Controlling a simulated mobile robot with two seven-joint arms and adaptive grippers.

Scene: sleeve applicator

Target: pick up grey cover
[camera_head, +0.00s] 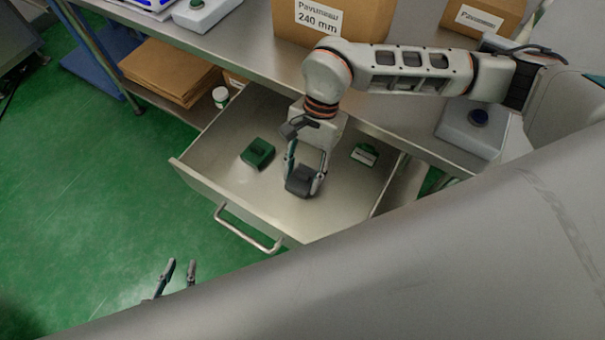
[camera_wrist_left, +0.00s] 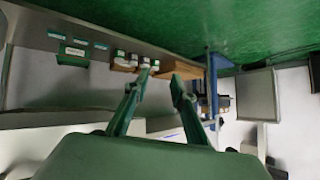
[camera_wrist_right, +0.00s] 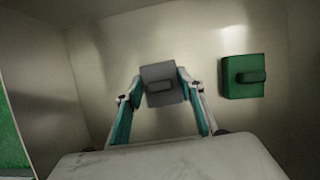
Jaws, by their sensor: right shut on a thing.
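The grey cover (camera_head: 301,181) is a small dark grey block with a raised grip on top, inside the open drawer (camera_head: 225,185). My right gripper (camera_head: 305,178) reaches down into the drawer and is shut on the cover, one finger on each side. The right wrist view also shows the grey cover (camera_wrist_right: 162,84) between the fingertips. I cannot tell whether it still touches the drawer floor. My left gripper (camera_head: 180,270) is open and empty, low in front of the drawer; its spread fingers show in the left wrist view (camera_wrist_left: 158,88).
A green cover (camera_head: 257,153) lies left of the grey one in the drawer. A green box with a white label (camera_head: 364,155) lies to the right. The drawer walls surround my right gripper. The table (camera_head: 250,62) with cardboard boxes (camera_head: 330,22) stands above the drawer.

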